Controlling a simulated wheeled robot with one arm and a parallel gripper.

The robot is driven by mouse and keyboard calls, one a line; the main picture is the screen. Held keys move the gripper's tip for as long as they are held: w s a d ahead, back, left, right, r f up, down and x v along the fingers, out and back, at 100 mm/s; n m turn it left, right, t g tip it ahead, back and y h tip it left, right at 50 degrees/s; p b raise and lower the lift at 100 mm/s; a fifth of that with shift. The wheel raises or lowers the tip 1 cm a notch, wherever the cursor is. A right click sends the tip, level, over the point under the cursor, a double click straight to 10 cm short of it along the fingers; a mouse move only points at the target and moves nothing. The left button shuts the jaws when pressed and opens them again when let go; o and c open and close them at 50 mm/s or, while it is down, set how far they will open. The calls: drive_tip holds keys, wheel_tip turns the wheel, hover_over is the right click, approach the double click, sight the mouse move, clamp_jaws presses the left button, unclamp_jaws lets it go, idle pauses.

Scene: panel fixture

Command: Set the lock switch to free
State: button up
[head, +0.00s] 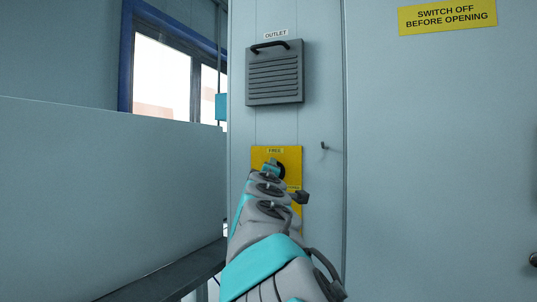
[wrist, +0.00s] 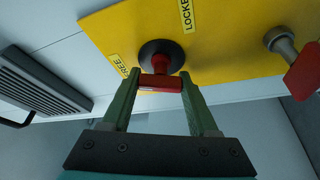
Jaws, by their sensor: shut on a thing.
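The lock switch shows in the wrist view as a red handle (wrist: 161,83) on a round black base (wrist: 152,52), set on a yellow panel (wrist: 225,45). A "FREE" label (wrist: 118,65) is beside the base, and a "LOCKED" label, partly cut off, (wrist: 186,14) is at the top edge. My gripper (wrist: 160,90) has its two green fingers shut on the red handle, one on each side. Which label the handle points to is hard to tell. In the head view my arm hides much of the yellow panel (head: 292,160), and the handle is not clear there.
A second fitting with a grey stem (wrist: 282,44) and red end (wrist: 303,72) sits on the same panel. A grey outlet vent (head: 274,75) is above the panel. A small hook (head: 324,146) is to its right. A pale low wall (head: 110,190) stands at left.

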drive_tip(key=shift+a+n+g+y+p, duration=0.2)
drive_tip(key=shift+n+g+y+p, duration=0.15)
drive_tip(key=shift+n+p, duration=0.6)
drive_tip(key=shift+n+g, duration=0.45)
drive_tip(key=shift+n, duration=0.8)
drive_tip(key=shift+d, duration=0.1)
drive_tip(key=o, duration=1.4)
drive_tip(key=shift+s, duration=0.1)
drive_tip(key=s+b, duration=0.1)
drive_tip(key=s, duration=0.6)
drive_tip(key=shift+s+d, duration=0.15)
drive_tip(key=shift+s, duration=0.15)
